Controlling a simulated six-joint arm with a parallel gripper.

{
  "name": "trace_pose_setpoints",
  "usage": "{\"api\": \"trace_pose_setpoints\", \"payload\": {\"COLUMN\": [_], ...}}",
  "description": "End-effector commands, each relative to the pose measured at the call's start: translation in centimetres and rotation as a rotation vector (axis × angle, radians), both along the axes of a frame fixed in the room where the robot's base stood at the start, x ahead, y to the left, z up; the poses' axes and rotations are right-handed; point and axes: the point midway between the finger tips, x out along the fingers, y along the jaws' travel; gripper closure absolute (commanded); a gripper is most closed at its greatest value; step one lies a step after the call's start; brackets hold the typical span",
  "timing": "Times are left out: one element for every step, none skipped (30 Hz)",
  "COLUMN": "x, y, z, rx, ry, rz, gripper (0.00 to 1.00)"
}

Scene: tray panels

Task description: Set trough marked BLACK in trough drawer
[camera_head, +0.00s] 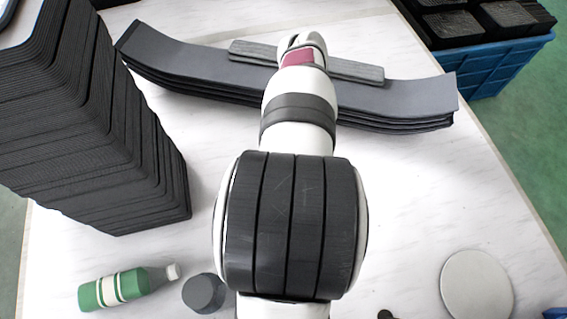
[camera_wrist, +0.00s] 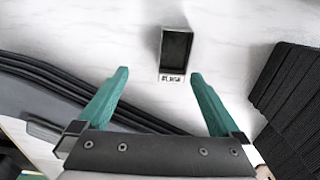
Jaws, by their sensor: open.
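In the wrist view a small open-topped rectangular trough (camera_wrist: 163,46) with grey walls and a dark inside stands on the white marbled table. A white label (camera_wrist: 172,78) on its near end carries small dark print that looks like BLACK, though it is blurred. My gripper (camera_wrist: 159,74) is open, its two green fingers wide apart and empty. In the picture the trough's labelled end lies between the fingertips, nearer the right one; I see no contact. In the head view my arm hides the fingers and I do not see the trough. I cannot pick out a trough drawer.
A stack of curved grey panels (camera_head: 190,60) with a loose grey strip (camera_head: 355,69) on top lies across the back. A tall black stack (camera_head: 160,170) stands left. A blue crate (camera_head: 515,60) holds black pieces. A green bottle (camera_head: 125,287), dark cylinder (camera_head: 204,293) and pale disc (camera_head: 476,285) lie in front.

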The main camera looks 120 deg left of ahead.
Motion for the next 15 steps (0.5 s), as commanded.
{"api": "trace_pose_setpoints", "payload": {"x": [0.0,-0.1,-0.6,-1.0,-1.2,-1.4,-1.4,-1.4,-1.3,-1.3,-1.3,-1.3,-1.3,-1.3,-1.3], "y": [0.0,-0.2,-1.1,-2.0,-2.8,-3.4,-3.5,-3.5,-3.5,-3.5,-3.5,-3.5,-3.5,-3.5,-3.5], "z": [0.0,0.2,1.3,2.2,2.8,3.3,3.3,3.3,3.2,3.2,3.1,2.7,2.2,1.6,0.4], "rx": [0.0,0.001,0.005,0.006,0.006,0.004,0.003,0.002,0.001,0.001,0.001,0.001,-0.001,-0.001,-0.003], "ry": [0.0,0.001,0.002,0.003,0.002,0.001,0.0,-0.001,0.0,0.0,-0.001,-0.001,-0.001,-0.001,-0.003], "rz": [0.0,0.001,0.005,0.006,0.006,0.005,0.004,0.002,0.002,0.002,0.002,0.002,0.001,0.001,0.002], "gripper": [0.0,0.0,0.0,0.0,0.0,0.0,0.0,0.0,0.0,0.0,0.0,0.0,0.0,0.0,0.0]}}
